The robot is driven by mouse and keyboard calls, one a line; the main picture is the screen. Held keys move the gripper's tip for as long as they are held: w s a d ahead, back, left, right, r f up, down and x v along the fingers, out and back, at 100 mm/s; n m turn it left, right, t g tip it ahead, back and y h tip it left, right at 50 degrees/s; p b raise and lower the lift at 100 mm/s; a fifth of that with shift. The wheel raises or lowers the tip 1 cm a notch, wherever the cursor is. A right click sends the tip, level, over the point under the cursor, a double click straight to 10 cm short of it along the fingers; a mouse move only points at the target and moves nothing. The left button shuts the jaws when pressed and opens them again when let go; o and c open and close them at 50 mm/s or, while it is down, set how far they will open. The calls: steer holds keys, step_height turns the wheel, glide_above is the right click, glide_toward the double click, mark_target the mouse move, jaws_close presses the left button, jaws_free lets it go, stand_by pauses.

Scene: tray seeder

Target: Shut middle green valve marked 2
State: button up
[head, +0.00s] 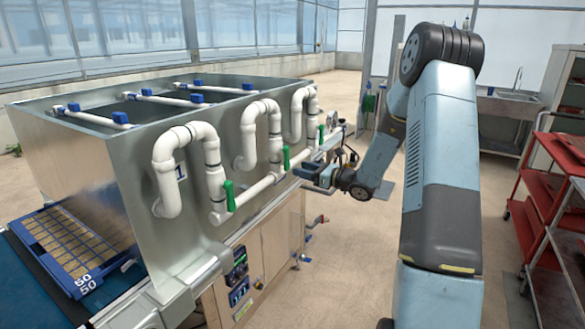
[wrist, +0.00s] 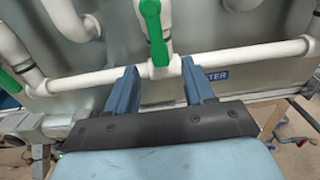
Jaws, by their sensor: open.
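The middle green valve (head: 286,158) sits on a white pipe at the side of the metal tank, between two other green valves. In the wrist view its long green handle (wrist: 156,35) lies roughly along the upright pipe, just above the horizontal pipe. My gripper (head: 302,172) is close to this valve on its right in the head view. In the wrist view my gripper (wrist: 158,68) is open, its two blue fingers apart, with the handle's lower end between and just beyond the tips. Nothing is held. The marking 2 is not visible.
The nearer green valve (head: 229,195) and farther green valve (head: 321,134) flank the middle one. A white horizontal pipe (wrist: 240,58) runs just beyond my fingertips. A red cart (head: 550,185) stands at the right; floor between is clear.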

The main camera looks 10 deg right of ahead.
mark_target(289, 165)
steer(key=shift+x, duration=2.5)
jaws_close()
